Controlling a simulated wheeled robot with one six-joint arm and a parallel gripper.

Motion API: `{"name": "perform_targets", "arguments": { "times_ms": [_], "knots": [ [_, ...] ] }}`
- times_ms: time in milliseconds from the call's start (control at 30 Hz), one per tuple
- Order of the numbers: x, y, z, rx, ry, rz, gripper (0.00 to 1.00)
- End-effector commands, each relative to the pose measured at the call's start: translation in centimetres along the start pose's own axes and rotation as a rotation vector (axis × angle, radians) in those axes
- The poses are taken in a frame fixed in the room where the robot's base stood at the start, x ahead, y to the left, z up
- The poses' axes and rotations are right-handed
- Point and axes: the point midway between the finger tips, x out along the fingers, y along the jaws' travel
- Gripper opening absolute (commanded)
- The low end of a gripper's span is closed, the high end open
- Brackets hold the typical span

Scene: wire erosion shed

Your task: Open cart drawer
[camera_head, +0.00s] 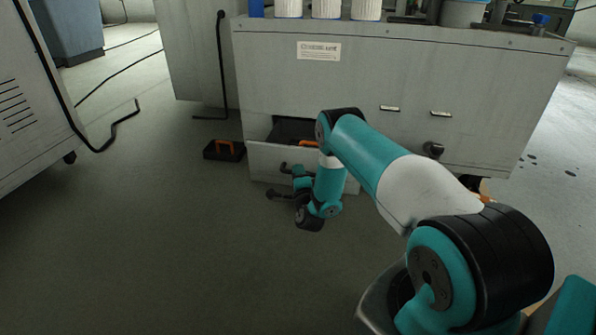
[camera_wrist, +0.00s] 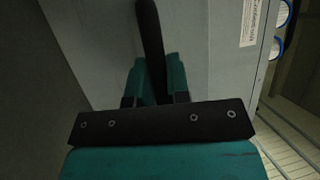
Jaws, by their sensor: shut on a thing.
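The grey cart (camera_head: 290,75) stands ahead with a low drawer (camera_head: 262,162) at its lower left. The drawer stands partly out, and its dark inside shows above the front panel, with something orange (camera_head: 308,144) in it. My gripper (camera_head: 289,182) is low in front of the drawer front, shut on the dark drawer handle (camera_head: 285,168). In the wrist view the handle (camera_wrist: 150,35) is a dark bar running between my fingers (camera_wrist: 154,85), against the grey panel. My arm hides the right part of the drawer.
A black case with an orange handle (camera_head: 224,150) lies on the floor left of the drawer. White cylinders (camera_head: 326,9) stand on the cart top. A grey cabinet (camera_head: 30,120) stands at the left, with a dark cable near it. The floor before the drawer is clear.

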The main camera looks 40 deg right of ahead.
Motion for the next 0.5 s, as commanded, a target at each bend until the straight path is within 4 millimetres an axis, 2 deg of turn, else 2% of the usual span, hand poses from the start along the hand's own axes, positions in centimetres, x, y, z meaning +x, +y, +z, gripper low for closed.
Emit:
{"name": "perform_targets", "arguments": {
  "times_ms": [300, 333, 400, 500],
  "knots": [
    [-0.02, 0.03, -0.03, 0.0, 0.0, 0.001, 0.0],
    [-0.02, 0.03, -0.03, 0.0, 0.0, 0.001, 0.24],
    [-0.02, 0.03, -0.03, 0.0, 0.0, 0.0, 0.4],
    [-0.02, 0.02, 0.03, 0.0, -0.001, 0.0, 0.41]
  ]
}}
